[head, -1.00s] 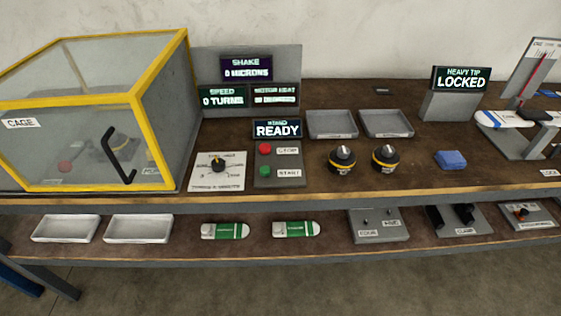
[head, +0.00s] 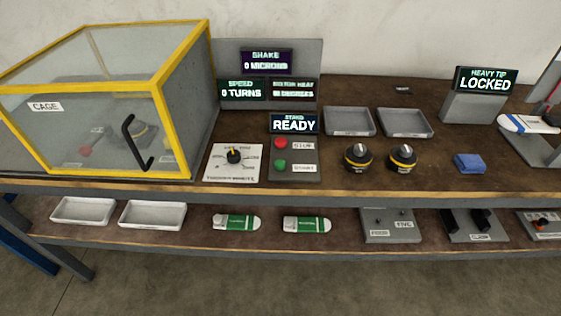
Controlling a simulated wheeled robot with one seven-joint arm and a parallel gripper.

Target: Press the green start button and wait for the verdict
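The green start button (head: 280,164) sits on a grey control panel (head: 294,177) on the upper bench, beside a label reading START. A red stop button (head: 280,143) is just above it. A display (head: 294,123) behind the buttons reads READY. Screens on the back board (head: 310,60) read SHAKE 0 MICRONS and SPEED 0 TURNS; the third is hard to read. A dial plate (head: 234,163) lies left of the buttons. My gripper is not in view, and nothing covers the button.
A yellow-framed cage (head: 185,90) with a black handle stands left, seemingly closed. Two black-and-yellow knobs (head: 358,157), two grey trays (head: 348,121), a blue block (head: 469,163) and a LOCKED display (head: 486,80) are right. The lower shelf holds white trays (head: 152,215) and green-white packs (head: 236,222).

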